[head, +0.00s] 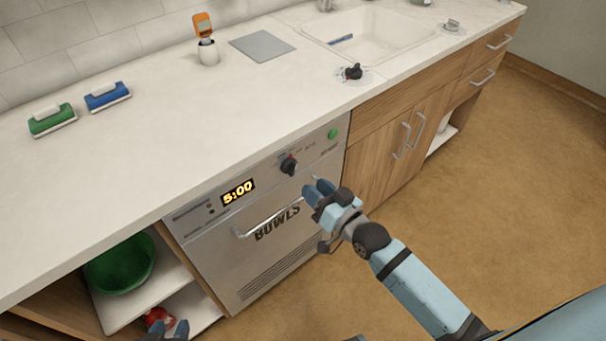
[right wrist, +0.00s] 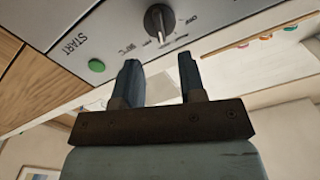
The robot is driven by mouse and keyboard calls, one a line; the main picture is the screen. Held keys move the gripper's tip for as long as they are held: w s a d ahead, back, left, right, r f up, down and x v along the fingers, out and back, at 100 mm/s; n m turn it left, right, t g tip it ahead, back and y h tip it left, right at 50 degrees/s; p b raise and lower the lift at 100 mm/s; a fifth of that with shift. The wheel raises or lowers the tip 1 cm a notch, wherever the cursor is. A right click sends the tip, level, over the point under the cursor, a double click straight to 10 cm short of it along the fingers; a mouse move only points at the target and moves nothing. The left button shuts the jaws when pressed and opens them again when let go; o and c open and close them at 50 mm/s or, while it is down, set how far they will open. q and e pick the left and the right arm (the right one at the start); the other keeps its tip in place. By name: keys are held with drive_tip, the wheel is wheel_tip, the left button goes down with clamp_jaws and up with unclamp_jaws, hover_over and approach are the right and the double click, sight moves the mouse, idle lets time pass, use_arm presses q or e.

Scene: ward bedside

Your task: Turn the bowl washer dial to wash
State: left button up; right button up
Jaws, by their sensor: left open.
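The bowl washer (head: 262,262) is a grey front panel under the counter, marked BOWLS, with a bar handle and a display reading 5:00. Its black dial (head: 289,165) is on the upper strip, left of the green start button (head: 333,134). The dial also shows at the top of the right wrist view (right wrist: 159,20); its small labels are too blurred to tell its setting. My right gripper (head: 318,186) is open and empty, just right of and below the dial, apart from it. My left gripper (head: 168,330) is open at the bottom left edge, mostly out of frame.
A green bowl (head: 120,265) and a red item (head: 157,318) sit on open shelves left of the washer. Green and blue brushes, a cup with an orange-topped device and a black knob (head: 352,72) are on the counter (head: 190,120). The floor at right is clear.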

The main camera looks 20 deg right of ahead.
drive_tip(key=v, duration=0.6)
drive_tip(key=shift+s, duration=0.4)
use_arm(q)
drive_tip(key=shift+a, duration=0.1)
use_arm(e)
drive_tip(key=shift+d, duration=0.1)
drive_tip(key=s+a+f+n+g+h+p, duration=0.25)
drive_tip(key=s+f+g, duration=0.45)
drive_tip(key=s, duration=0.4)
use_arm(q)
wheel_tip(320, 180, up, 16)
drive_tip(key=s+a+p, duration=0.1)
drive_tip(key=p, duration=1.9)
drive_tip(key=shift+a+y, duration=0.25)
drive_tip(key=shift+y, duration=0.05)
use_arm(e)
wheel_tip(320, 180, up, 14)
drive_tip(key=t, duration=0.1)
drive_tip(key=shift+s+d+r, duration=0.15)
drive_tip(key=shift+s+d, duration=0.05)
drive_tip(key=shift+d, duration=0.2)
use_arm(q)
drive_tip(key=shift+s+d+r, duration=0.1)
drive_tip(key=shift+r, duration=0.1)
use_arm(e)
drive_tip(key=shift+n+h, duration=0.25)
